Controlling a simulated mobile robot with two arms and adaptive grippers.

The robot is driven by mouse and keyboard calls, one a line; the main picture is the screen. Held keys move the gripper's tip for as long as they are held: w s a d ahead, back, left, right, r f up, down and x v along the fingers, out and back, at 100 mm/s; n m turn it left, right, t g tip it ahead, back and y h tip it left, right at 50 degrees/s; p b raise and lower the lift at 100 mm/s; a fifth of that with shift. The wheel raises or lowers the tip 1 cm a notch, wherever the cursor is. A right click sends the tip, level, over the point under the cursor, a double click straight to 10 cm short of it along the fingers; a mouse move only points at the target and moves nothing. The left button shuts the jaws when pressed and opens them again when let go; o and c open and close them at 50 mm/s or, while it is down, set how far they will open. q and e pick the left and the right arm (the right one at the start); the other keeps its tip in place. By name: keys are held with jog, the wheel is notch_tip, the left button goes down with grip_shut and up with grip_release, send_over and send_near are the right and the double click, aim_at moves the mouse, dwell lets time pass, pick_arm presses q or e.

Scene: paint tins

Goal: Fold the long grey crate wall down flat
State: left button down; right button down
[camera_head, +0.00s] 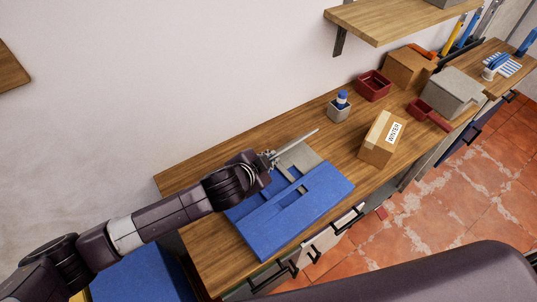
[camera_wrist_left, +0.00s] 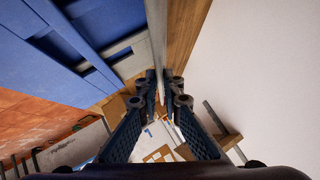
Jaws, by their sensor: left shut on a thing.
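The long grey crate wall (camera_head: 300,140) shows as a thin, nearly edge-on strip at the back side of the crate, standing up from it. The crate (camera_head: 312,205) lies on the wooden worktop, with blue panels lying flat and a grey part (camera_head: 308,156) beside the wall. My left gripper (camera_head: 268,160) is shut on the wall near its left end. In the left wrist view, the wall (camera_wrist_left: 157,35) runs between the fingers of the left gripper (camera_wrist_left: 165,85), with the blue panels (camera_wrist_left: 40,70) to its left. My right gripper is not in view.
On the worktop (camera_head: 215,170) stand a small grey pot (camera_head: 338,112) with a blue-topped thing, a cardboard box (camera_head: 378,150), a dark red tray (camera_head: 374,85) and a grey box (camera_head: 455,93). A shelf (camera_head: 395,20) hangs above. The white wall (camera_head: 180,90) is behind.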

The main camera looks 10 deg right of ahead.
pick_arm(q)
jog(key=shift+s+f, duration=0.2)
jog(key=shift+f, duration=0.05)
jog(key=c, duration=2.5)
grip_release()
jog(key=o, duration=0.4)
jog(key=shift+w, duration=0.1)
jog(key=shift+r, duration=0.1)
jog(key=v, duration=1.2)
